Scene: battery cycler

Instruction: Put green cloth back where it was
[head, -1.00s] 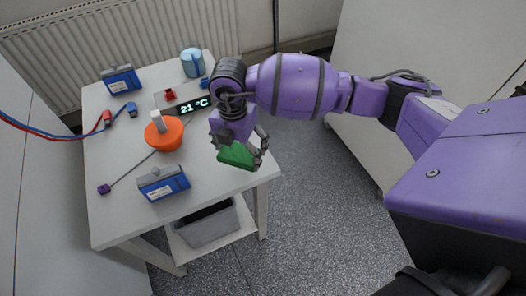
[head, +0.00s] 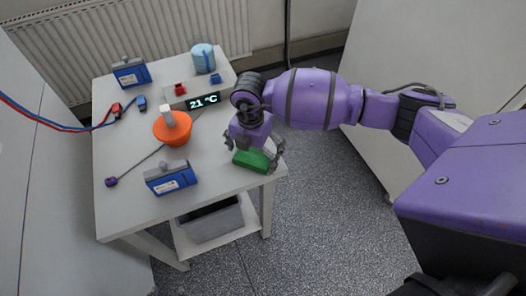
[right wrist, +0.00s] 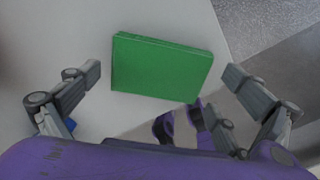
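The green cloth (head: 250,160), a folded flat block, lies on the white table (head: 215,185) at its right front corner. In the right wrist view the cloth (right wrist: 160,68) lies flat, with its right end close to the table edge. My right gripper (head: 255,150) is just above the cloth, pointing down. In the right wrist view its fingers (right wrist: 163,74) are spread wide on both sides of the cloth, with gaps between them and it. My left gripper is not in view.
Two blue batteries (head: 171,178) (head: 131,72), an orange holder (head: 172,129), a 21 °C display (head: 203,102) and a light-blue cylinder (head: 203,59) stand on the table. Red and blue cables (head: 75,126) reach in from the left. A grey bin (head: 212,224) sits below.

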